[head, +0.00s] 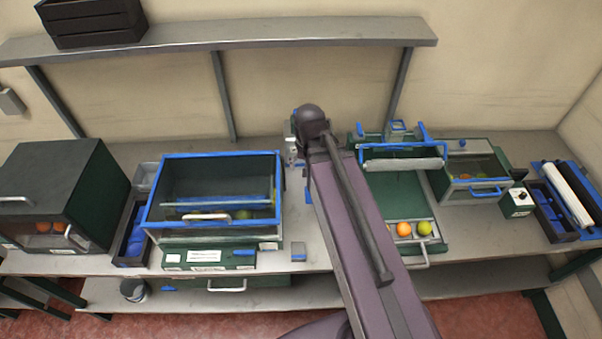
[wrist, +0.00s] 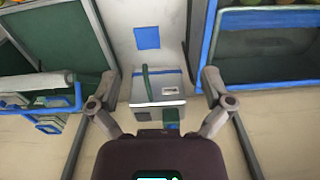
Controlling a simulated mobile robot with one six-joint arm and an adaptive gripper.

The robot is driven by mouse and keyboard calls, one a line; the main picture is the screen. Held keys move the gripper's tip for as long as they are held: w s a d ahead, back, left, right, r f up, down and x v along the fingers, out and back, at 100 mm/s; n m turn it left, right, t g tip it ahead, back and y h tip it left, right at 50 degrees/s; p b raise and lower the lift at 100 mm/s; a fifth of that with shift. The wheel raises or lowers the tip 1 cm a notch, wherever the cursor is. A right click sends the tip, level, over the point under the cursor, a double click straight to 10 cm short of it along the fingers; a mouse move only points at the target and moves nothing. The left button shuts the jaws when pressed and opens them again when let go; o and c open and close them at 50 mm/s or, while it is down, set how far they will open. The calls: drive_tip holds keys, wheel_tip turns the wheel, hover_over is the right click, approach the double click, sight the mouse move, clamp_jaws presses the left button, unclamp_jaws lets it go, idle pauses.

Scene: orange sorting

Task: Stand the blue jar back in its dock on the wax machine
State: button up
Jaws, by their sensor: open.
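A small blue jar-like container (head: 396,130) stands at the back of the green roller machine (head: 395,195), inside blue framing. It also shows at the left of the wrist view (wrist: 48,125). I cannot tell for sure that it is the blue jar, or whether it is docked. My gripper (wrist: 158,82) is open and empty, its fingers spread above a small grey unit (wrist: 160,112) with a dark green handle. In the head view my arm hides most of that unit and the gripper. A flat blue square (wrist: 147,37) lies on the bench beside the unit.
A blue-rimmed glass bin (head: 215,240) stands left of my arm, and a dark green cabinet (head: 70,180) farther left. A glass-fronted box (head: 470,165) stands right of the roller machine. An overhead shelf (head: 250,35) runs along the wall.

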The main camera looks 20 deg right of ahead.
drive_tip(key=s+a+n, duration=0.2)
drive_tip(key=n, duration=0.1)
drive_tip(key=shift+a, duration=0.2)
idle(1.1)
